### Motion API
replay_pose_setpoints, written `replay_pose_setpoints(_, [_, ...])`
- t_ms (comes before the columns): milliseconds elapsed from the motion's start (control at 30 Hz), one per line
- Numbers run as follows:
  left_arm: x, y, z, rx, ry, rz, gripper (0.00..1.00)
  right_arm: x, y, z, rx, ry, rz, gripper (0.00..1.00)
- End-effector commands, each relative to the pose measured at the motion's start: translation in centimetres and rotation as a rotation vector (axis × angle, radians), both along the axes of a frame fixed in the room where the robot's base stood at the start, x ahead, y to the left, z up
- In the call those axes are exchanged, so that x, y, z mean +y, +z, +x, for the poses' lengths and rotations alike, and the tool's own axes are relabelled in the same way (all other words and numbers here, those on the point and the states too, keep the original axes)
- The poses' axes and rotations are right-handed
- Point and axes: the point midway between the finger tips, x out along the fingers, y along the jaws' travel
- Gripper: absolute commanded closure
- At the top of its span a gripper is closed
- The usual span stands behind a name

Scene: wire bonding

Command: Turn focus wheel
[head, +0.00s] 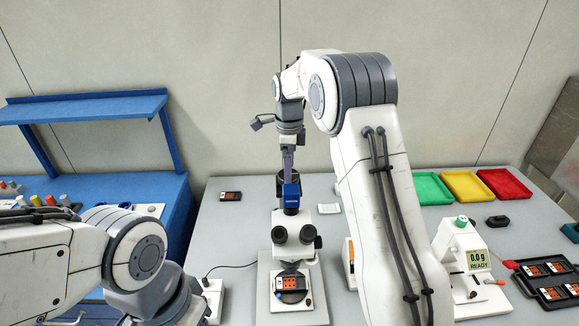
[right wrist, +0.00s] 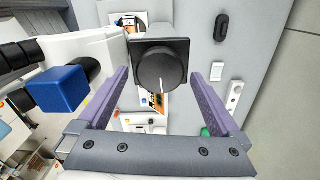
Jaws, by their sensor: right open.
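The focus wheel (right wrist: 160,72) is a round black knob with a short white line near its lower edge, on a square black plate (right wrist: 180,47). My right gripper (right wrist: 159,76) is open, with one purple finger on each side of the wheel and a gap on both sides. In the head view my right gripper (head: 288,160) points down over the back of the white microscope (head: 288,228), just above a blue box (head: 291,195). The blue box also shows in the right wrist view (right wrist: 61,88). The left arm's gripper is out of view.
A red-and-black slide (head: 291,283) lies on the microscope stage. A blue shelf unit (head: 88,108) is at the left.

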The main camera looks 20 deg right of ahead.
Motion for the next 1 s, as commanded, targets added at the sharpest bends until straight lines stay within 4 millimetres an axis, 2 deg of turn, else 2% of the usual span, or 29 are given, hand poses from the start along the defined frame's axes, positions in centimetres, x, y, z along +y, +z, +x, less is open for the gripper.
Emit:
replay_pose_setpoints(133, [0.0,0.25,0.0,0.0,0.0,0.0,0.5,0.03,-0.67,-0.03,0.0,0.001,0.0,0.0])
replay_pose_setpoints(367, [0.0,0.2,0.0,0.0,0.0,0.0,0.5,0.03,-0.74,-0.02,0.0,0.001,0.0,0.0])
replay_pose_setpoints(400, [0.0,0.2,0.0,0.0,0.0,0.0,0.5,0.03,-0.73,-0.01,0.0,0.001,0.0,0.15])
replay_pose_setpoints(567, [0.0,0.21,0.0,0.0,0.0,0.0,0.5,0.01,-0.7,-0.03,0.0,0.001,0.0,0.77])
replay_pose_setpoints(600, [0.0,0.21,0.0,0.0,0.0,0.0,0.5,0.01,-0.7,-0.03,0.0,0.001,0.0,0.8])
replay_pose_setpoints(1000, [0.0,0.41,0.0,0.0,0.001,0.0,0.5,0.0,-0.61,0.0,0.001,0.094,0.0,0.8])
